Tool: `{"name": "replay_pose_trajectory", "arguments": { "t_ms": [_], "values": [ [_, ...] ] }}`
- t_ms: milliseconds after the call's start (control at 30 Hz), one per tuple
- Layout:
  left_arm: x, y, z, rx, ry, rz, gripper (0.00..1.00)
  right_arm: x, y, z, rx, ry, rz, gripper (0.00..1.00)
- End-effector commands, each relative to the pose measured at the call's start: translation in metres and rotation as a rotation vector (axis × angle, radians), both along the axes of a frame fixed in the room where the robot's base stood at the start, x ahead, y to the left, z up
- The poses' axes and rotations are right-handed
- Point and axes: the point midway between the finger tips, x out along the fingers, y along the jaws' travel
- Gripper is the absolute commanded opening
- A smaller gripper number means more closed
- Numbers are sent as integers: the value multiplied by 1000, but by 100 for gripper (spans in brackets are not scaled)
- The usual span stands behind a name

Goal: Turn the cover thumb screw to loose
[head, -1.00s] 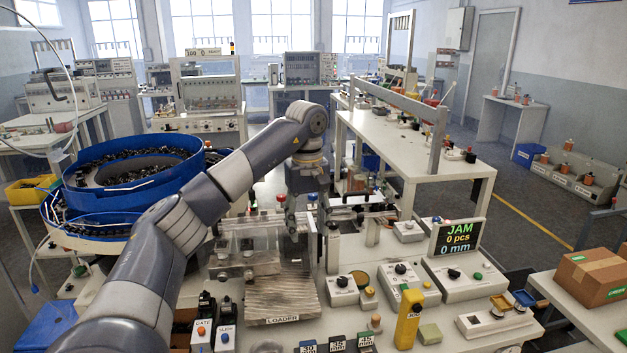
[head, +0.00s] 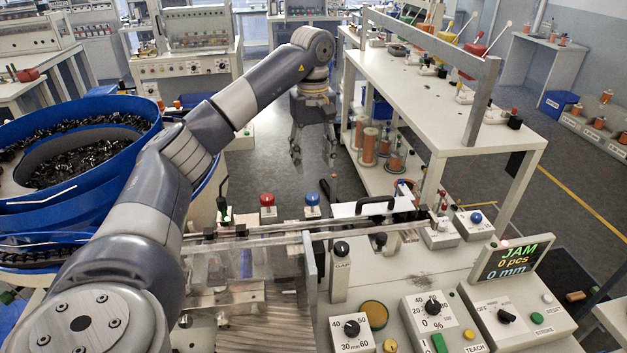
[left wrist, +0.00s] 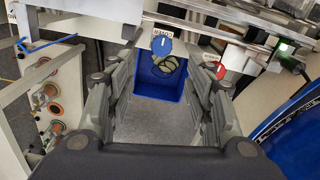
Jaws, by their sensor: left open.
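The cover thumb screw appears to be the blue knob (left wrist: 162,45) under a small label that seems to read COVER, in the left wrist view. In the head view a blue knob (head: 312,199) sits on the far side of the feeder rail, right of a red knob (head: 267,200); the red one also shows in the left wrist view (left wrist: 221,70). My left gripper (head: 314,154) is open and empty, hanging past the rail beyond the knobs. In the left wrist view its fingers (left wrist: 163,58) spread either side of the blue knob's line, apparently apart from it. My right gripper is not visible.
A blue bin (left wrist: 150,88) stands on the floor below. A blue bowl feeder (head: 80,160) is at left, close to my arm. A black handle (head: 376,203) rises right of the knobs. A white bench (head: 440,100) with coils below stands behind right.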

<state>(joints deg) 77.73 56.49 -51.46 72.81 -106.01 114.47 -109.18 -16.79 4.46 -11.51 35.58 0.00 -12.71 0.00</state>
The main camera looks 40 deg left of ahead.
Motion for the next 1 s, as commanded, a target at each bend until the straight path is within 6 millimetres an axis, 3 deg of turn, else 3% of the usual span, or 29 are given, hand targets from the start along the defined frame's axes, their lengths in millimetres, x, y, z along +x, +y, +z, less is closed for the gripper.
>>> {"name": "replay_pose_trajectory", "arguments": {
  "t_ms": [233, 533, 700, 1000],
  "values": [
    [-2, 1, -37, 1, 6, 1, 48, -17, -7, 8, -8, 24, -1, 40],
    [-1, 0, -88, 0, 4, 1, 48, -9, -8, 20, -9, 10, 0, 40],
    [-1, 0, -101, 0, 2, 1, 48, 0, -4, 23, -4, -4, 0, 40],
    [-1, 0, -104, 0, 0, 1, 48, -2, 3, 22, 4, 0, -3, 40]
  ]
}}
